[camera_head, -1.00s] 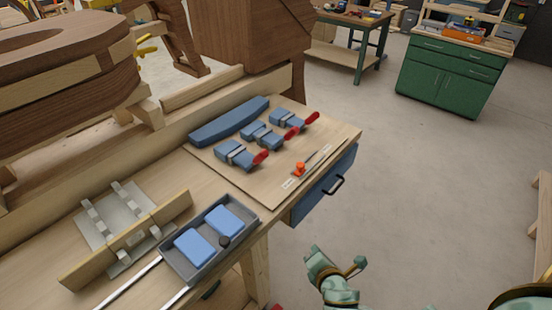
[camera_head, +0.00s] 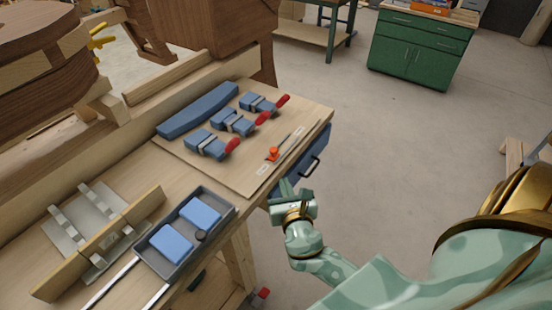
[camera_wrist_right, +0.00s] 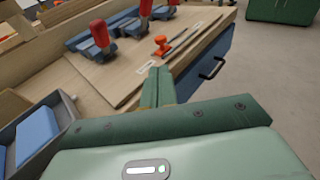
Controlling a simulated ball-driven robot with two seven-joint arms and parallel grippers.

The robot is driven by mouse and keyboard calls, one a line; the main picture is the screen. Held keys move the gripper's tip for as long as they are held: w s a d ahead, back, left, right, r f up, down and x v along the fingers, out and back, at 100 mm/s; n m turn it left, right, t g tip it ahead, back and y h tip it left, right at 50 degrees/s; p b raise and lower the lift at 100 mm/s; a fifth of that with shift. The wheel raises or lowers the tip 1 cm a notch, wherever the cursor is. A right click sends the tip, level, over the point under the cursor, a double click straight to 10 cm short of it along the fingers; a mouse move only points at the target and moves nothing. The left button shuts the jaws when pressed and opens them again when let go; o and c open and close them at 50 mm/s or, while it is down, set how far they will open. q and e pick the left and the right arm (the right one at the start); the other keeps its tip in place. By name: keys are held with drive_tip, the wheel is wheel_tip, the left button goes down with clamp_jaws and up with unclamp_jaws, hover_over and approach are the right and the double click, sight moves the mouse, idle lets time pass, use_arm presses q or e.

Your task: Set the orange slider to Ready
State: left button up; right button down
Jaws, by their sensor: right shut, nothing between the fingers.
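The orange slider (camera_head: 272,153) stands at the near end of a dark slot in a wooden board on the bench. It also shows in the right wrist view (camera_wrist_right: 161,42). A small white label (camera_head: 263,169) lies at the near end of the slot and another pale label lies beside its far part; I cannot read either. My right gripper (camera_head: 288,186) is shut and empty, just off the bench's front edge, short of the slider and to its lower right. Its closed fingers (camera_wrist_right: 158,88) point toward the board in the right wrist view. My left gripper is not in view.
Several blue clamps with red handles (camera_head: 234,122) and a blue curved block (camera_head: 198,109) lie on the board behind the slider. A grey tray (camera_head: 163,263) with blue blocks sits left. A blue drawer with a black handle (camera_head: 311,167) is beneath the board. Open floor lies right.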

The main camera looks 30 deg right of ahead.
sight(275, 153)
drive_tip(key=b+x, duration=0.1)
drive_tip(key=x, duration=1.2)
drive_tip(key=shift+s, duration=0.1)
drive_tip(key=shift+d, duration=0.1)
drive_tip(key=w+d, duration=0.1)
drive_tip(key=d, duration=0.2)
drive_tip(key=w+d+b, duration=0.1)
drive_tip(key=d, duration=0.2)
drive_tip(key=w+d, duration=0.1)
drive_tip(key=d, duration=0.2)
drive_tip(key=shift+w+d, duration=0.15)
drive_tip(key=shift+w, duration=0.25)
drive_tip(key=shift+d+r, duration=0.15)
